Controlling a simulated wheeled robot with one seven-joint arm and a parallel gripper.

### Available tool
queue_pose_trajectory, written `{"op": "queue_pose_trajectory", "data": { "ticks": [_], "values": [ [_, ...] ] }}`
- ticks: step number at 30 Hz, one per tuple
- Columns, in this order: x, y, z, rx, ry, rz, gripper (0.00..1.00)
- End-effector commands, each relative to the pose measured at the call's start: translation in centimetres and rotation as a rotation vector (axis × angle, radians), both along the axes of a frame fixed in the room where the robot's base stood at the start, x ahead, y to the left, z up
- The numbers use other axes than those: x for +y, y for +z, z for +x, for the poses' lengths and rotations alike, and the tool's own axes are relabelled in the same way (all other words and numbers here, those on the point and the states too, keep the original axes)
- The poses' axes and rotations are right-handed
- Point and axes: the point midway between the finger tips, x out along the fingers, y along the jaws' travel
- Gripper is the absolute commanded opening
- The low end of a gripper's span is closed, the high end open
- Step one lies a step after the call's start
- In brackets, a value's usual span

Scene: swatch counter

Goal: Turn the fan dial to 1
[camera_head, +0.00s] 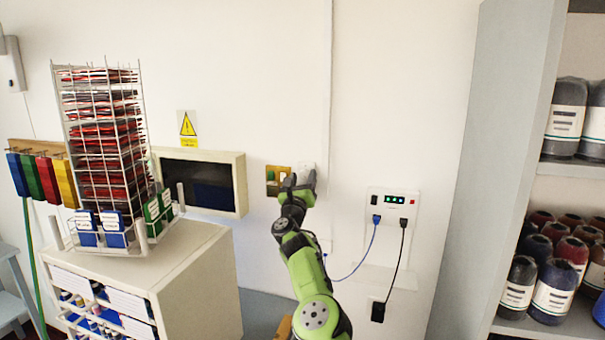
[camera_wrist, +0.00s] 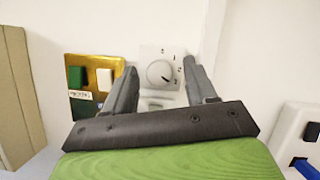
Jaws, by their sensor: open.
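The fan dial (camera_wrist: 160,73) is a round white knob on a square white wall plate (camera_wrist: 150,52), seen in the wrist view. Its dark pointer mark appears to point to the lower right. Small marks at its right are too blurred to read. My gripper (camera_wrist: 160,66) is open, with one finger on each side of the dial in the picture. I cannot tell whether either finger touches it. In the head view my gripper (camera_head: 300,178) is up at the wall and partly covers the white plate (camera_head: 306,166).
A brass switch plate (camera_wrist: 97,62) with a green and a white rocker is just left of the dial. A socket panel (camera_head: 391,202) with plugged cables is to the right.

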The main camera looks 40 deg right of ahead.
Motion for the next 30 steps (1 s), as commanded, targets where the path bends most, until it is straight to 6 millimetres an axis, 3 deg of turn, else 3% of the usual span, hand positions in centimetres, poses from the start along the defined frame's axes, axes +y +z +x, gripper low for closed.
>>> {"op": "queue_pose_trajectory", "data": {
  "ticks": [5,16,30],
  "values": [
    [0.0,-0.29,0.02,0.0,0.0,0.001,0.56],
    [-0.01,-0.29,-0.01,0.0,0.0,0.001,0.0],
    [-0.06,-0.25,-0.16,0.111,-0.001,-0.06,0.0]
  ]
}}
